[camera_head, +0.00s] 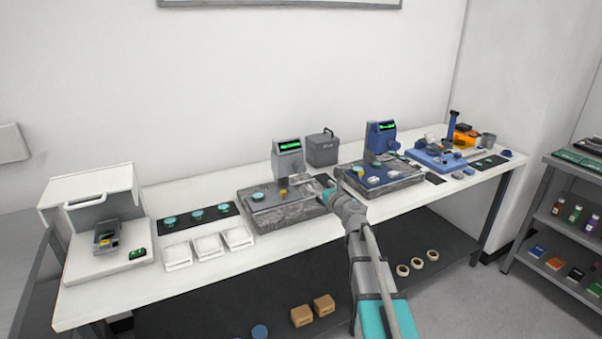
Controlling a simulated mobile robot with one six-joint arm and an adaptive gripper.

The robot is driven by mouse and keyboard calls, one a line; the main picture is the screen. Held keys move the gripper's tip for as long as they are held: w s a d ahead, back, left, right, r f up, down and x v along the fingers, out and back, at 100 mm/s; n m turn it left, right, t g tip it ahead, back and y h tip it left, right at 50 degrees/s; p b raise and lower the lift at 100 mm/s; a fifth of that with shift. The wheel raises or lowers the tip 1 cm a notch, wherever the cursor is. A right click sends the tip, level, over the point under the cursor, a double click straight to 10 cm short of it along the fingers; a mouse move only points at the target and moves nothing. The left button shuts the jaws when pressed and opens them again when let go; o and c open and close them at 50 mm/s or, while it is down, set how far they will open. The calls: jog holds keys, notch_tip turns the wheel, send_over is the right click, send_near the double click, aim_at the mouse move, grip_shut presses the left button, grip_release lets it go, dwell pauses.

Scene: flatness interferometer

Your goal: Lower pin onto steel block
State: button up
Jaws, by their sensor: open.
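My arm reaches up from the lower right to the left granite plate (285,213). My gripper (297,181) is open at the front of the grey gauge stand (288,155) with a lit green display. It is small here, and its fingertips cannot be told apart clearly. A small yellow piece (283,192) shows just left of the gripper, below the stand's head. A teal round piece (258,196) sits on the plate's left part. The pin and the steel block are too small or hidden to make out with certainty.
A blue gauge stand (382,138) stands on a second granite plate to the right. A grey box (322,149) stands behind. White trays (208,246) and a dark mat with teal discs (198,217) lie left. A white cabinet (98,235) stands at the bench's left end.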

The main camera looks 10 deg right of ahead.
aim_at(302, 169)
dwell(0.3)
jog(key=x, duration=1.3)
jog(key=shift+w+a, duration=0.2)
jog(key=shift+w, duration=0.15)
jog(key=c, duration=1.2)
jog(key=shift+o, duration=0.2)
